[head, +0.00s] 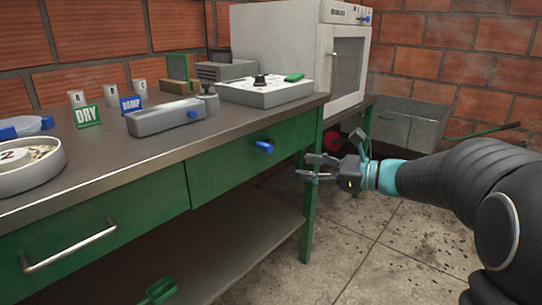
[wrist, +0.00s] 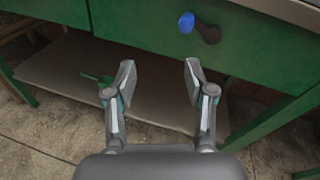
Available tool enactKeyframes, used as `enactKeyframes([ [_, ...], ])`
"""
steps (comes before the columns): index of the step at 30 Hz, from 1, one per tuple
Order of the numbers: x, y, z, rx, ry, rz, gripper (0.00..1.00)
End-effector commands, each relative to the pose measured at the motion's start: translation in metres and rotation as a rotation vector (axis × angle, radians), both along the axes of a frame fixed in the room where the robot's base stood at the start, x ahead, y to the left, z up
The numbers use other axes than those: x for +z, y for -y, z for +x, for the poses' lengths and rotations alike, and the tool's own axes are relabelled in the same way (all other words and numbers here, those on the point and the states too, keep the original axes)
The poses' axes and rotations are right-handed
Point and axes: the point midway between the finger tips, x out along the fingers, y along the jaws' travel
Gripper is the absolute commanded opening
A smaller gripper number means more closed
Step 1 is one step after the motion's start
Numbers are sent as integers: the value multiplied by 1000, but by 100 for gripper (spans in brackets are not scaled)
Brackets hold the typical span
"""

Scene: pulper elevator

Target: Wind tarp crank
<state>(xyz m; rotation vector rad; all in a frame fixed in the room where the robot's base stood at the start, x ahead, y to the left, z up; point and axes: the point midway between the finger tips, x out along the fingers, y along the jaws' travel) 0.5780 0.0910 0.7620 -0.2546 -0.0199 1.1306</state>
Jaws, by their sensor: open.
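I cannot pick out a tarp crank for certain. A small blue knob (head: 263,146) sticks out of the green drawer front of the bench. It also shows in the wrist view (wrist: 186,22), beside a dark stub or its shadow; I cannot tell which. My gripper (head: 308,168) is open and empty in front of the bench's right end, apart from the knob and to its right in the head view. In the wrist view my gripper (wrist: 160,72) has its fingers spread below the knob. A red round part (head: 332,140) shows behind the gripper, partly hidden.
The bench top (head: 120,165) holds a round white dish (head: 28,165), a grey device (head: 166,117) and a control box (head: 264,92). A white oven (head: 300,50) stands behind, with a metal bin (head: 412,122) at its right. A green leg (head: 310,200) stands close to my gripper. Floor at right is open.

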Motion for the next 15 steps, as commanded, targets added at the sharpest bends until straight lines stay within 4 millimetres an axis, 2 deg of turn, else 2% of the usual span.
enactKeyframes([
  [1, -2, 7, 11, -21, -18, 50, 54],
  [3, 1, 13, 21, -41, -34, 106, 54],
  [7, 4, 15, 31, -57, -47, 151, 54],
  [11, 5, 4, 37, -55, -47, 154, 54],
  [15, 4, -17, 48, -55, -48, 152, 54],
])
